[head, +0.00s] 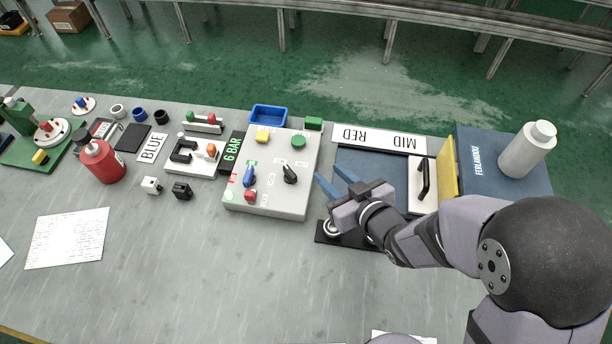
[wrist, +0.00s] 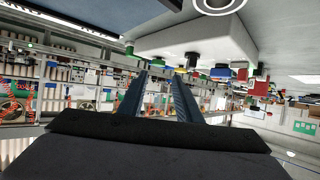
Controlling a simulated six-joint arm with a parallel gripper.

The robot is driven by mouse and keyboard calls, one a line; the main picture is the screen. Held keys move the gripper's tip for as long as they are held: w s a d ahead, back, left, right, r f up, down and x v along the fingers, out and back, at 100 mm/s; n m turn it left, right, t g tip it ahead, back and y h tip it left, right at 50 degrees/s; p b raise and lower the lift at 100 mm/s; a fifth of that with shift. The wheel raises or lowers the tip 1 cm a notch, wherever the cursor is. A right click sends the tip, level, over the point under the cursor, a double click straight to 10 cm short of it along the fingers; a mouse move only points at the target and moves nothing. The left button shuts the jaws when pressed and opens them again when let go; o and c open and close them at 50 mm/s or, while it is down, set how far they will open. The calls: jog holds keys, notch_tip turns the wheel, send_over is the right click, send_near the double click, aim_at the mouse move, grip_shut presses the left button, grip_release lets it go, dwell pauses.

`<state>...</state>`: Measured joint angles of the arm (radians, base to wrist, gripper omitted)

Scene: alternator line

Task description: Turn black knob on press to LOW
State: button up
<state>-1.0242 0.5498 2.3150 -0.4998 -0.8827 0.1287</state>
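The press control box (head: 276,175) is a pale box on the grey table, with several coloured controls on top. The black knob (head: 290,174) sits on its right half, with small labels around it that are too small to read. A blue knob (head: 249,177) is on the left half. My gripper (head: 334,182) is just right of the box, apart from the black knob. Its two blue fingers are spread with a gap and hold nothing. In the wrist view the fingers (wrist: 158,98) also stand apart, and the box (wrist: 195,42) shows above them.
A black plate with a metal ring (head: 331,228) lies below my gripper. A blue tray (head: 268,115) and a green block (head: 314,123) are behind the box. A dark blue case (head: 370,165) with a MID RED label is to the right. The front table is mostly clear.

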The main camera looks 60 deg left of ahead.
jog(key=n+g, duration=0.1)
jog(key=g, duration=0.1)
send_near(291, 173)
jog(key=shift+s+a+f+y, duration=0.15)
jog(key=shift+a+f, duration=0.25)
jog(key=shift+a, duration=0.2)
jog(key=shift+a+f+y, duration=0.15)
jog(key=shift+a+f, duration=0.25)
jog(key=shift+a, duration=0.25)
jog(key=shift+p+x, duration=1)
jog(key=shift+x, duration=2.6)
grip_shut()
